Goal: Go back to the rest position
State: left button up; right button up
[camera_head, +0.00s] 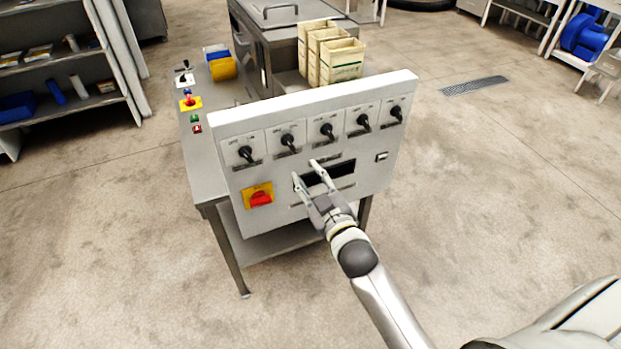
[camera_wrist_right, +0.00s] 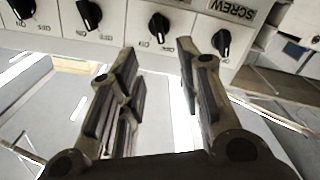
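My right gripper (camera_head: 306,172) is in front of the lower middle of the white control panel (camera_head: 225,160). Its two fingers are spread apart with nothing between them, and in the right wrist view the open fingers (camera_wrist_right: 157,60) point at the panel's row of black knobs (camera_wrist_right: 158,25). In the head view the row of black rotary knobs (camera_head: 327,130) runs along the upper panel. A red switch on a yellow plate (camera_head: 259,197) sits at the lower left. A dark display window (camera_head: 340,172) lies behind the gripper, partly covered by it. My left gripper is not in view.
The panel stands on a metal table (camera_head: 203,170) with small levers and buttons on its left side. Shelves (camera_head: 95,50) are at the left. Open concrete floor (camera_head: 500,170) lies to the right.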

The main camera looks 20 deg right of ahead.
dwell(0.5)
jog(key=s+f+g, duration=0.3)
jog(key=s+f, duration=0.2)
jog(key=f, duration=0.7)
jog(key=s+f+m+g, duration=0.1)
jog(key=s+f+g, duration=0.3)
jog(key=f, duration=0.9)
jog(key=s+f+g, duration=0.2)
jog(key=s+f, duration=0.4)
jog(key=f, duration=0.6)
jog(key=s+d+f+g, duration=0.1)
jog(key=s+f, duration=0.4)
jog(key=s, duration=0.6)
jog(key=s+d+f+m+g, duration=0.1)
jog(key=s+f+g, duration=0.3)
jog(key=s, duration=0.7)
jog(key=s+d+f+g, duration=0.1)
jog(key=s+f+g, duration=0.2)
jog(key=s+f, duration=0.5)
jog(key=s, duration=0.3)
jog(key=shift+f+m+h, duration=0.2)
jog(key=shift+m+h, duration=0.1)
jog(key=shift+s, duration=0.15)
